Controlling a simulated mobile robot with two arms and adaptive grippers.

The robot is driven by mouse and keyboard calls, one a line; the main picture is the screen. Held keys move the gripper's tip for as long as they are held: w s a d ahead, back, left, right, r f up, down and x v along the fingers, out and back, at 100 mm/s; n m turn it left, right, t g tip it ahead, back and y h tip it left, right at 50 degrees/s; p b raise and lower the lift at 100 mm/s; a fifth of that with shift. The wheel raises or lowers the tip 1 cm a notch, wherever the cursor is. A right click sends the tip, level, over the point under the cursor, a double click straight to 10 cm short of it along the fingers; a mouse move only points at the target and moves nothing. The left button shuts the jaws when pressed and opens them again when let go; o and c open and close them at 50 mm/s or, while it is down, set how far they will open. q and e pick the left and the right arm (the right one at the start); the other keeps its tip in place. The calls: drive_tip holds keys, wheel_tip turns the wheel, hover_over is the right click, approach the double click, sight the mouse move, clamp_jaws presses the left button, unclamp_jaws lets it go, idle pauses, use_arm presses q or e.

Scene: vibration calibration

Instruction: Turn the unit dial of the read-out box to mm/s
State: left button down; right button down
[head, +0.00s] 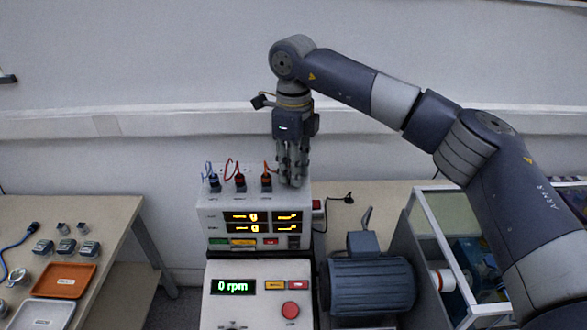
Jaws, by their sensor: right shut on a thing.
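The read-out box (215,218) stands in the middle on top of a control unit. Its display (262,222) glows yellow, and both rows seem to read "g". My right gripper (291,178) points straight down at the right part of the box's top face. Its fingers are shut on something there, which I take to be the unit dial. The dial itself is hidden by the fingers, so its pointer setting cannot be seen. My left gripper is not in view.
Several plugs with cables (240,182) stand on the box top, left of my gripper. Below is a control unit (210,305) reading 0 rpm with a red button (290,310). A motor (370,285) and an open case (412,245) are at right. A side table (100,215) holds trays.

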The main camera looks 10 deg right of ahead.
drive_tip(key=n, duration=0.6)
drive_tip(key=shift+b, duration=0.3)
drive_tip(key=n, duration=0.7)
drive_tip(key=shift+r, duration=0.1)
idle(0.3)
drive_tip(key=c, duration=1.3)
unclamp_jaws()
drive_tip(key=shift+c, duration=0.2)
wheel_tip(320, 180, up, 12)
